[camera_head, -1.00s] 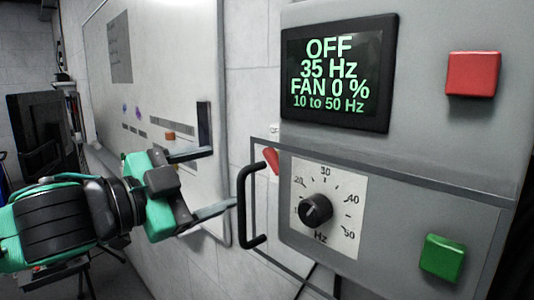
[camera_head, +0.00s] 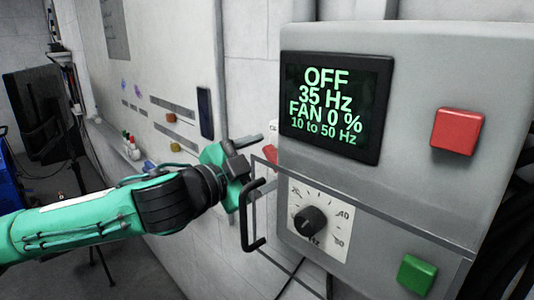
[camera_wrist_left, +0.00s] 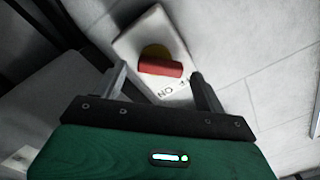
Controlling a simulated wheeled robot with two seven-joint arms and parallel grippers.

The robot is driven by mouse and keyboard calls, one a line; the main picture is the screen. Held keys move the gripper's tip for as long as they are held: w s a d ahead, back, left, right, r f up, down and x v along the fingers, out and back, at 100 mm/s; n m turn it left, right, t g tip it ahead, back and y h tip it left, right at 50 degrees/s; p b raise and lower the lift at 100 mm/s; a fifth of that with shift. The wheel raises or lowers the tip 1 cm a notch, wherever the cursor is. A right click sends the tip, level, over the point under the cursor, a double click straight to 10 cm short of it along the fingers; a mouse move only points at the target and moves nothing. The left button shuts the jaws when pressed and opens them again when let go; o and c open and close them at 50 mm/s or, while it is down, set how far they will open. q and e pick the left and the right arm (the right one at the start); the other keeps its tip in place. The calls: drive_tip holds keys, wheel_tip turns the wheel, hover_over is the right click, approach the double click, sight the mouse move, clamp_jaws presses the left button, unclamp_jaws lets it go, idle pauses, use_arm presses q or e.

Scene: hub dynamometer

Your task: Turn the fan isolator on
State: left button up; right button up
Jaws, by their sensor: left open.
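The fan isolator is a pale box on the wall with a red handle on a yellow disc. In the left wrist view the red handle (camera_wrist_left: 160,66) lies crosswise, with "ON" lettering upside down below it. In the head view only an edge of the isolator (camera_head: 272,131) and part of the red handle show, left of the grey cabinet. My left gripper (camera_wrist_left: 156,82) is open, its fingers on either side of the handle's line; contact cannot be told. In the head view the left gripper (camera_head: 258,153) is partly hidden behind the clear guard. My right gripper is out of view.
The grey cabinet (camera_head: 420,60) carries a display (camera_head: 335,105) reading OFF, 35 Hz, FAN 0 %, a red button (camera_head: 457,131), a green button (camera_head: 416,273) and a black dial (camera_head: 309,221). A clear guard with a black handle (camera_head: 247,215) stands close beside my left gripper.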

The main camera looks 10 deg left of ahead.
use_arm(q)
drive_tip(key=shift+w+d, duration=0.3)
drive_tip(key=shift+w, duration=0.1)
drive_tip(key=c, duration=1)
